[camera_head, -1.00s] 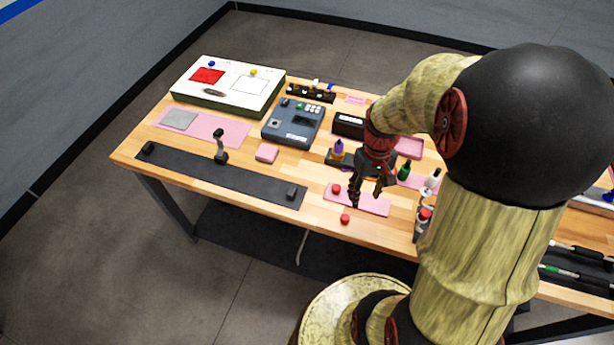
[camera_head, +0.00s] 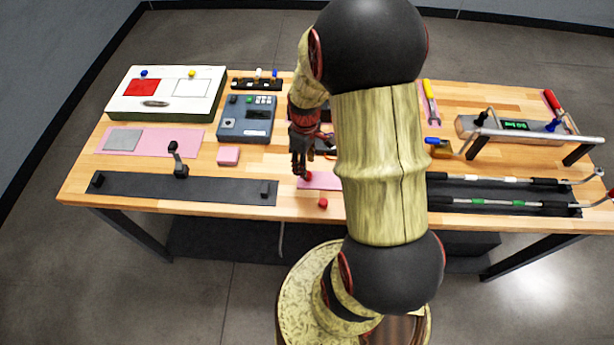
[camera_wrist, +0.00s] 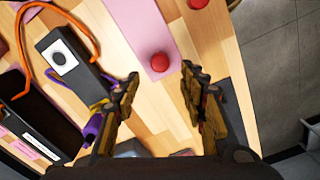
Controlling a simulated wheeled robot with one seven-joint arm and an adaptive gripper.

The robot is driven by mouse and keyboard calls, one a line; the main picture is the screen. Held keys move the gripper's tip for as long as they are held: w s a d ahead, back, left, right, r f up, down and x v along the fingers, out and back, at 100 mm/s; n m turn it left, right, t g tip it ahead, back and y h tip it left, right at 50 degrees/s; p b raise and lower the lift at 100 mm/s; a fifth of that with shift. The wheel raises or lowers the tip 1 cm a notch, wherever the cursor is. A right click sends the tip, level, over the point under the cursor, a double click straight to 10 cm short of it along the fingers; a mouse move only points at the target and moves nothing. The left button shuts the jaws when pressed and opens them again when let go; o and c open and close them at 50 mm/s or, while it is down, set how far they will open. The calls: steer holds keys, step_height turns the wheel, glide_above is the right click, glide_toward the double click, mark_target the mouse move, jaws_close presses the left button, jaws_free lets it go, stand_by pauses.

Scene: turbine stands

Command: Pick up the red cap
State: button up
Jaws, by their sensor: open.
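Two small round red pieces show, and I cannot tell which is the cap. One red piece (camera_head: 308,175) is on the pink mat (camera_head: 325,181), close by my fingertips; in the wrist view this red piece (camera_wrist: 160,62) lies on the mat just ahead of the gap between the fingers. The other red piece (camera_head: 323,203) is on bare wood near the table's front edge; it shows at the top of the wrist view (camera_wrist: 198,3). My gripper (camera_head: 300,170) is open and empty, its fingers spread in the wrist view (camera_wrist: 160,80).
A black strip (camera_head: 180,190) and a pink block (camera_head: 229,156) lie to the left. A blue-grey device (camera_head: 247,119) stands behind. In the wrist view, a dark block (camera_wrist: 65,60), an orange cable (camera_wrist: 22,50) and a purple item (camera_wrist: 92,127) lie left. My arm hides the table's middle.

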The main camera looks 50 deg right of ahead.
steer(key=f, duration=0.2)
steer(key=s+f, duration=0.1)
steer(key=shift+f, duration=0.35)
steer(key=shift+w+f+b, duration=0.1)
steer(key=shift+f+b, duration=0.25)
steer(key=shift+f, duration=0.25)
steer(key=c, duration=0.9)
